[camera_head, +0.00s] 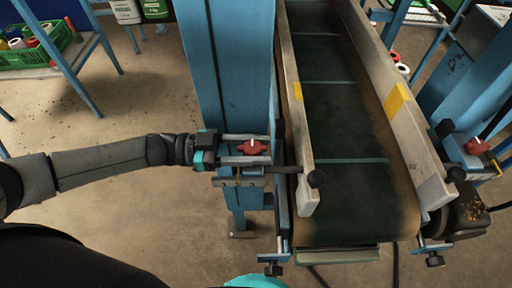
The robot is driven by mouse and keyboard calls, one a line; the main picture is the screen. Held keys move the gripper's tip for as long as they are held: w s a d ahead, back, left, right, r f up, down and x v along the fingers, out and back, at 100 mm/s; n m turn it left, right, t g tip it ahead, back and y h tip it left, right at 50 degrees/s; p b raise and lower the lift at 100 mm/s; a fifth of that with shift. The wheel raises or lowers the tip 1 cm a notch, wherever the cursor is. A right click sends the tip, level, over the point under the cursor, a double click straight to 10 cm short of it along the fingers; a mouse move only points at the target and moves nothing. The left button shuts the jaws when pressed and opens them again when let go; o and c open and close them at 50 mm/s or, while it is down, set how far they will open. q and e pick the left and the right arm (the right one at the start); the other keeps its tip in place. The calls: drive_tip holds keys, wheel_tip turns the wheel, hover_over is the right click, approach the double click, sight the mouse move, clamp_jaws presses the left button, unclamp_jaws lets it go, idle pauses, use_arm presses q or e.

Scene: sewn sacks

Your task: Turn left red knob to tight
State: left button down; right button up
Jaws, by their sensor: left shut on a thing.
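The left red knob (252,147) sits on the bracket at the side of the blue column, left of the conveyor. It has a white mark on top. My left gripper (245,149) reaches in from the left, with its two fingers on either side of the red knob, shut on it. A second red knob (476,146) is on the right side of the conveyor, with no gripper near it. My right gripper is not in view.
The conveyor (335,120) with a dark green belt and pale side rails runs down the middle. A blue column (228,60) stands just behind my left gripper. A black-ended lever (316,178) sticks out beside the knob. A green crate (35,52) is on a rack at upper left.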

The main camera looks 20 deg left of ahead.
use_arm(q)
drive_tip(key=shift+c, duration=2.3)
unclamp_jaws()
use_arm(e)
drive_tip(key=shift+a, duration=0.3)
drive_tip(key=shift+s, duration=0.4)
use_arm(q)
drive_tip(key=v, duration=1.5)
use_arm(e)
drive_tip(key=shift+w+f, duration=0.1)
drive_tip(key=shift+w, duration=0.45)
use_arm(q)
drive_tip(key=shift+s+a, duration=0.1)
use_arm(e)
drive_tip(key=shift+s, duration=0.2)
